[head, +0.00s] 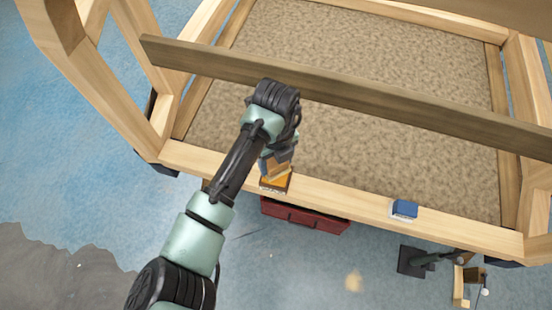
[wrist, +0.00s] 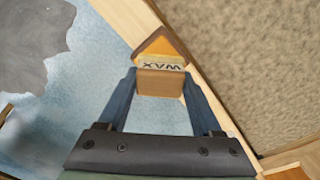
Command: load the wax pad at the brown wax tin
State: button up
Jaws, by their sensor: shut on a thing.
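My gripper (wrist: 160,85) is shut on a tan-brown block, the wax pad (wrist: 160,84), held between its two dark blue fingers. The brown wax tin (wrist: 161,47), with orange wax inside and a pale "WAX" label on its side, is directly beyond the pad. In the head view the tin (head: 275,186) stands on the front wooden beam, and my gripper (head: 275,160) is just above it. The pad overlaps the tin's near side in the wrist view; I cannot tell whether they touch.
A blue tin (head: 404,208) sits farther right on the front beam (head: 340,201). A dark wooden rail (head: 370,95) crosses the frame behind my gripper. A red box (head: 305,217) lies below the beam, and a black stand (head: 412,262) is at lower right.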

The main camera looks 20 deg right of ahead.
jog(key=shift+r+p, duration=2.1)
jog(key=shift+r, duration=0.6)
jog(key=shift+f, duration=0.1)
